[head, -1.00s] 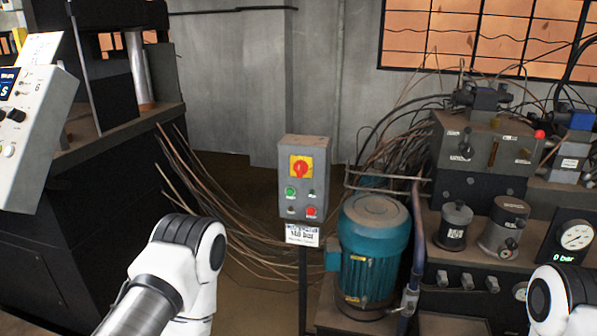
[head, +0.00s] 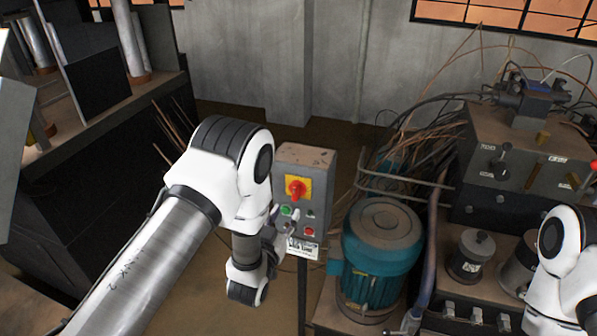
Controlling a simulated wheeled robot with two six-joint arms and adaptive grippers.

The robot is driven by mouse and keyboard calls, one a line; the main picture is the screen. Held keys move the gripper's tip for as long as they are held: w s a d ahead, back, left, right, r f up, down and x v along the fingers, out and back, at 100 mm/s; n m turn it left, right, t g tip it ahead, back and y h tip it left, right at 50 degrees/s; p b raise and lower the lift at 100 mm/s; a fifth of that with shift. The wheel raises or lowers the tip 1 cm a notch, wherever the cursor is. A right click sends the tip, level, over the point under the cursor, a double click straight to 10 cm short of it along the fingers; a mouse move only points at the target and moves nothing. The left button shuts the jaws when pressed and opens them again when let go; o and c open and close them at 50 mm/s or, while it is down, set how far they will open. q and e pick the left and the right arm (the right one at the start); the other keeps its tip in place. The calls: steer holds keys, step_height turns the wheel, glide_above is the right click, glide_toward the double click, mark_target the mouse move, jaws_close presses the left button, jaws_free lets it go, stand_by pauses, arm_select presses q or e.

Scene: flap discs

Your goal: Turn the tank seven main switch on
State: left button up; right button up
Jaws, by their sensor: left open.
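A grey switch box (head: 318,168) stands on a post near the middle of the head view. Its red rotary main switch (head: 296,188) sits on a yellow plate at the top of the front face. Below it are a green button (head: 286,211) and a red button (head: 309,231), with a white label plate (head: 304,249) under the box. My left gripper (head: 283,222) is open and empty in front of the box's lower left, below the red switch. It partly covers the lower front and the label. My right arm shows at the right edge; its gripper is out of view.
A blue-green motor (head: 378,262) stands right of the box, with a bent metal rail (head: 405,178) behind it. A valve block (head: 490,150) with cables is further right. A dark press frame (head: 100,150) stands at the left.

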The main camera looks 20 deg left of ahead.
mark_target(294, 193)
arm_select(q)
steer(key=w+p, duration=0.1)
steer(key=w, duration=0.1)
steer(key=w+r+p, duration=0.1)
steer(key=w, duration=0.4)
steer(key=shift+d+r+p, duration=0.1)
steer(key=shift+r+p, duration=0.05)
steer(key=shift+p, duration=0.25)
steer(key=shift+r, duration=0.1)
arm_select(e)
steer(key=r, duration=0.2)
steer(key=s+r, duration=0.1)
steer(key=shift+r, duration=0.35)
arm_select(q)
steer(key=shift+s, duration=0.1)
jaws_close()
arm_select(e)
steer(key=shift+w, duration=0.1)
